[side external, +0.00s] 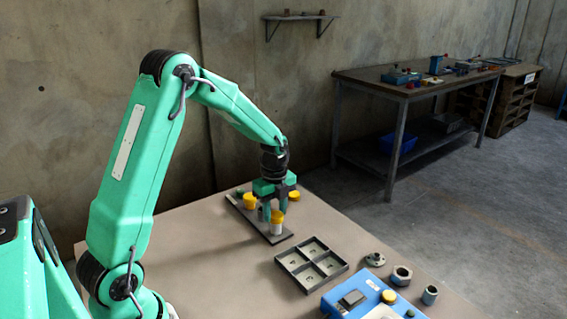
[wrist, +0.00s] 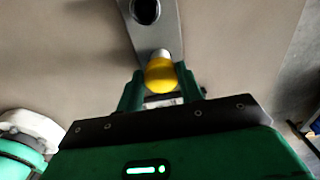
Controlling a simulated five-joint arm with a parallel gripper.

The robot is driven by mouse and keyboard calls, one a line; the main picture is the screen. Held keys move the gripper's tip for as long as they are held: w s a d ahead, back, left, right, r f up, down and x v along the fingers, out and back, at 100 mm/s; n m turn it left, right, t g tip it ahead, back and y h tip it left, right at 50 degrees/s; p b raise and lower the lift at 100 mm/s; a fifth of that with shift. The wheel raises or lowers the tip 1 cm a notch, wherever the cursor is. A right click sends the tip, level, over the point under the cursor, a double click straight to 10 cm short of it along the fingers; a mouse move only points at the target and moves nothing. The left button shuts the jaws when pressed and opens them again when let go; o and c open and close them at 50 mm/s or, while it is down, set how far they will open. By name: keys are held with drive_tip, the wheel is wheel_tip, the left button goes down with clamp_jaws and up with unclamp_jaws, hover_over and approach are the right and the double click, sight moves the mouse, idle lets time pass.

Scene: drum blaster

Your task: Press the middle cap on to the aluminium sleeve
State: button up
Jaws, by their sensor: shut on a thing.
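My gripper (side external: 275,214) is over the front end of a dark fixture plate (side external: 279,239), pointing down. It is shut on a yellow cap (side external: 278,217), which also shows between the fingers in the wrist view (wrist: 160,76). A pale silver sleeve (side external: 277,229) stands upright on the plate directly under this cap. The sleeve's top edge (wrist: 160,54) shows just beyond the cap in the wrist view. Cap and sleeve look in line and touching, but how far the cap is seated cannot be told. A second yellow-capped piece (side external: 250,199) stands farther back on the plate.
Another yellow cap (side external: 293,196) is behind my gripper. A small green piece (side external: 240,191) is at the plate's far end. A dark four-compartment tray (side external: 311,264), a flanged part (side external: 375,259), nuts (side external: 401,275) and a blue device (side external: 350,302) are to the right. The left tabletop is clear.

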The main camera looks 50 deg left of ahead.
drive_tip(key=shift+f, duration=0.75)
idle(1.6)
drive_tip(key=o, duration=1)
drive_tip(key=shift+c, duration=1.4)
drive_tip(key=shift+r, duration=0.1)
drive_tip(key=shift+r, duration=2.45)
